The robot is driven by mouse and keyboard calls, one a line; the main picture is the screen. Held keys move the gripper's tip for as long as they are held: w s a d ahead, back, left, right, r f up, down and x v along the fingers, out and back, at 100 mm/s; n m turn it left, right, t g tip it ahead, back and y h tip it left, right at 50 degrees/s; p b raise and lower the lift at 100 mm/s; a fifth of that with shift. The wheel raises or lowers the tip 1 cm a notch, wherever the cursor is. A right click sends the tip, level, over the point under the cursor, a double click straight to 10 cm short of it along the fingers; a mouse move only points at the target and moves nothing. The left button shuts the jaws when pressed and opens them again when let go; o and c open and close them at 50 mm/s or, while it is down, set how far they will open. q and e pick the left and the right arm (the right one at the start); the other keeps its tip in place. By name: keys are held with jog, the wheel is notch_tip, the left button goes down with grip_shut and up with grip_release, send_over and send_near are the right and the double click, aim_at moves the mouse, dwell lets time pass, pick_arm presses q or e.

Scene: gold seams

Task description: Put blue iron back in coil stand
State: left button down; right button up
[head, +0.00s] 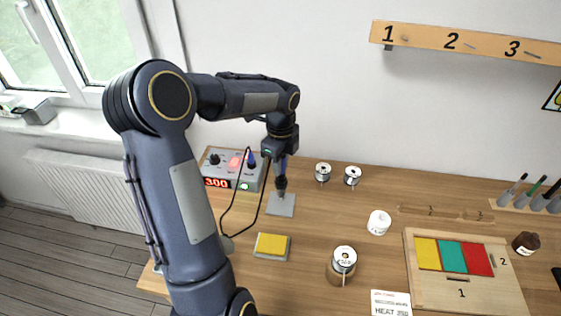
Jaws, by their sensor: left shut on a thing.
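My left gripper (276,157) is shut on the blue iron (284,163), at the back left of the table. Only a little of the blue handle shows; the rest is hidden by the gripper. The iron points down, directly above or in the dark coil of the coil stand (281,187). The stand rises from a grey square base (282,206). I cannot tell how deep the tip sits in the coil. My right gripper is not in view.
A soldering station (218,170) with a red 300 display stands left of the stand, and a black cable (239,232) loops in front. A yellow sponge (271,244) lies nearer. Solder spools (323,172), a jar (341,266) and a wooden board (456,291) are to the right.

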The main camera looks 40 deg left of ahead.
pick_arm(q)
jog(key=shift+f+b, duration=0.45)
jog(key=shift+f, duration=0.5)
dwell(0.3)
jog(key=c, duration=0.7)
grip_release()
jog(key=shift+o, duration=0.2)
jog(key=shift+r+p, duration=0.8)
jog(key=shift+s+d+r+p, duration=0.1)
jog(key=shift+d+r+p, duration=0.05)
jog(key=shift+r+p, duration=2.4)
jog(key=shift+r, duration=0.4)
